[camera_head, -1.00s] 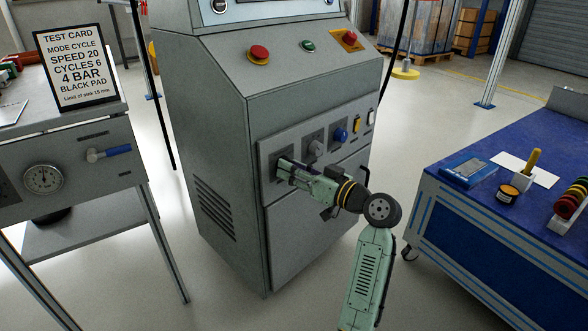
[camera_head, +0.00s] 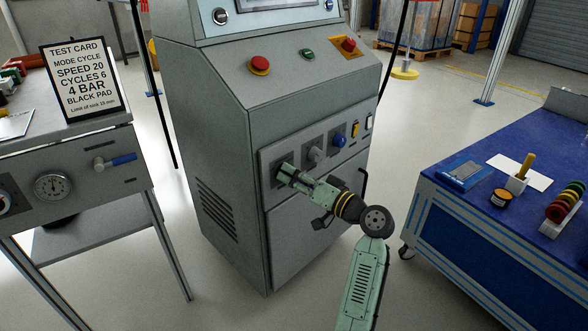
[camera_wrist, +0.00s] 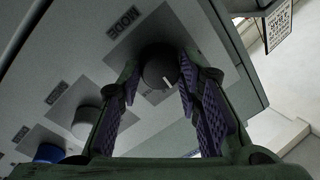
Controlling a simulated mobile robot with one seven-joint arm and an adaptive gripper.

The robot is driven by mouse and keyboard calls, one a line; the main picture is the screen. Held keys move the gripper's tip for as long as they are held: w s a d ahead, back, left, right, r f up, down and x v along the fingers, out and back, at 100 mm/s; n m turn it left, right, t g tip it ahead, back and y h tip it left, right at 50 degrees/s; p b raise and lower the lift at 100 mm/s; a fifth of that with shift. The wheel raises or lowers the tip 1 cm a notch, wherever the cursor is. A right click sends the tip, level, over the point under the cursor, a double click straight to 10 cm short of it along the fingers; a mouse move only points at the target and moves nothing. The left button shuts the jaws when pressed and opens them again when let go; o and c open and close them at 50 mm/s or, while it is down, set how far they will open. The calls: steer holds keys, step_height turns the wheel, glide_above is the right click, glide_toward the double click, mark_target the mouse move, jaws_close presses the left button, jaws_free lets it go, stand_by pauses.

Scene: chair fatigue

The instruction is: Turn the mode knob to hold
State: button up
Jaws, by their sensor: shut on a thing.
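The black mode knob (camera_wrist: 157,66) sits on a dark square plate beside the label MODE, which is upside down in the wrist view. A short white line on the knob points toward the lower right in that view. My gripper (camera_wrist: 160,76) has its purple-padded fingers on both sides of the knob and is shut on it. In the head view my gripper (camera_head: 286,172) is at the leftmost control on the grey cabinet's front panel (camera_head: 268,163), and hides the knob there. I cannot read any mode positions, including hold.
A grey knob (camera_head: 317,155), a blue knob (camera_head: 339,140) and a yellow switch (camera_head: 355,130) are right of my gripper. A test card (camera_head: 80,78) reading MODE CYCLE stands on the left bench. A blue-topped table (camera_head: 540,130) stands at right.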

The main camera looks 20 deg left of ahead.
steer(key=shift+m+p, duration=0.9)
steer(key=shift+m, duration=0.4)
steer(key=shift+f, duration=0.1)
steer(key=o, duration=1.1)
steer(key=shift+o, duration=0.2)
step_height(320, 180, up, 10)
steer(key=shift+r, duration=0.1)
